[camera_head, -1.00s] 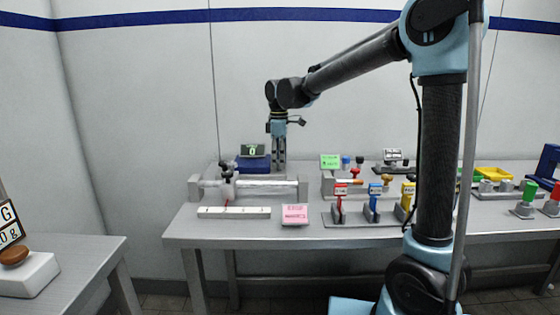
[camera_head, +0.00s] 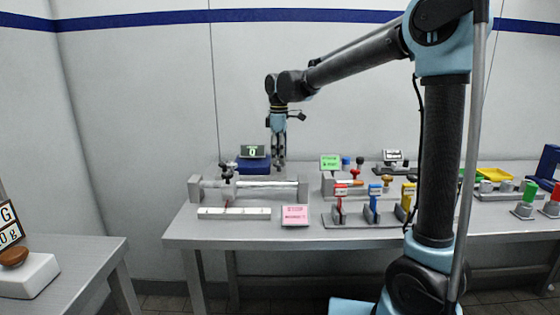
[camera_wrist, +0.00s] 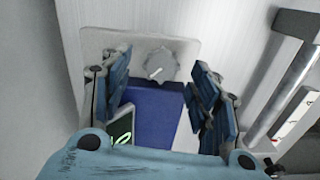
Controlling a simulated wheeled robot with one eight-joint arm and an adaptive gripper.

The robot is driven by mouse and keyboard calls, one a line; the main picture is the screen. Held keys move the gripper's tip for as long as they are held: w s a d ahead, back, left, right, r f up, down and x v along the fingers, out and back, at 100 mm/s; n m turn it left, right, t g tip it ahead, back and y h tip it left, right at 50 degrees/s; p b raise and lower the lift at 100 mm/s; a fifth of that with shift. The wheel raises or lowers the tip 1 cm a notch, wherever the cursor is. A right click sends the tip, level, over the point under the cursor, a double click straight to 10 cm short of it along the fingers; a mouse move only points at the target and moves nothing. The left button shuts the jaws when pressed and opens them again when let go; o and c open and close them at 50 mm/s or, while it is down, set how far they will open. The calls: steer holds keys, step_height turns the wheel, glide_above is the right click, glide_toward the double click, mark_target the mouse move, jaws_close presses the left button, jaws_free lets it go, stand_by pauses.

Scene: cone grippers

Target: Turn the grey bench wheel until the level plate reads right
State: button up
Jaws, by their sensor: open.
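The grey wheel (camera_wrist: 155,66), a round knob with a white pointer mark, sits on a pale backing plate (camera_wrist: 95,42) in the wrist view. A blue box (camera_wrist: 158,115) stands just on my side of it; it also shows in the head view (camera_head: 252,167). A dark display (camera_head: 253,151) with a green digit like 0 sits at the box; the wrist view shows it partly (camera_wrist: 122,132). My gripper (camera_head: 279,166) hangs fingers down behind the bench's left part. Its fingers are open, one on each side of the wheel in the wrist view, with visible gaps. The wheel is hidden in the head view.
A metal rail with a sliding carriage (camera_head: 227,175) lies in front of the box, with a white scale strip (camera_head: 234,213) before it. A pink card (camera_head: 295,216) and coloured levers (camera_head: 373,203) stand to the right. A green card (camera_head: 330,162) is close right of my gripper.

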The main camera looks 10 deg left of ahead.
step_height(320, 180, up, 10)
steer(key=shift+f, duration=0.15)
stand_by(0.5)
